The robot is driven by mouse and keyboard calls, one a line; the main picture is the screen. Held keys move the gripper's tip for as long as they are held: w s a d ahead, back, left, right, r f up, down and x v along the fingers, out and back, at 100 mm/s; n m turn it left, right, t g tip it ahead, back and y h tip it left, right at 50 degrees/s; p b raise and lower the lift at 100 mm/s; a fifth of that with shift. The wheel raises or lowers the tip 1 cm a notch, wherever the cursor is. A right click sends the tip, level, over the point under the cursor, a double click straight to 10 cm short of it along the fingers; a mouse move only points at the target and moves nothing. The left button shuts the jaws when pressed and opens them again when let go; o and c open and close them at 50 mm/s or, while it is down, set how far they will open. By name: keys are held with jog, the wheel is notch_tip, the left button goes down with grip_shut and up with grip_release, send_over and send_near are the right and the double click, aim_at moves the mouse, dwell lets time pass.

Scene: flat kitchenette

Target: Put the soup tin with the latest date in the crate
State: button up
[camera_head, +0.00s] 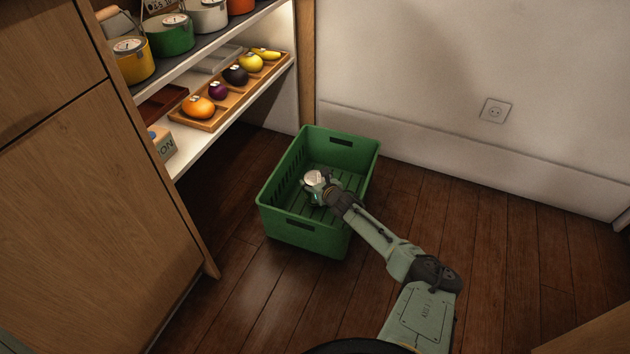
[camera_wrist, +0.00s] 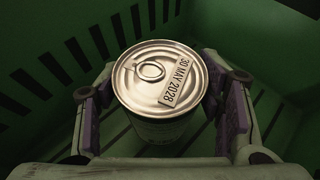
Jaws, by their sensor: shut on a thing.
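A soup tin (camera_wrist: 150,85) with a ring-pull lid stands between my gripper's fingers in the wrist view. Its lid label reads "30 MAY 2028". The tin's pale lid also shows in the head view (camera_head: 312,178). My gripper (camera_head: 320,186) is shut on the tin, with purple-padded fingers on both sides of it in the wrist view (camera_wrist: 162,108). The green crate (camera_head: 291,229) stands on the floor, and the gripper and tin are inside its walls. The tin's lower part is dark, so I cannot tell whether it touches the crate's floor.
A shelf unit (camera_head: 197,140) at the left holds a wooden tray (camera_head: 222,113) of fruit and vegetables. Several pots, including a green one (camera_head: 170,36), stand above. A wall with a socket (camera_head: 495,111) is behind. The wooden floor around the crate is clear.

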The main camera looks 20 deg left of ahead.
jog(key=shift+r, duration=0.1)
jog(key=o, duration=1.6)
jog(key=shift+r, duration=0.15)
jog(key=shift+r+p+v, duration=0.1)
jog(key=shift+p+v, duration=0.95)
jog(key=shift+v, duration=0.95)
jog(key=shift+r+p+v, duration=0.15)
jog(key=shift+p+v, duration=0.9)
jog(key=shift+v, duration=0.9)
jog(key=shift+a, duration=0.15)
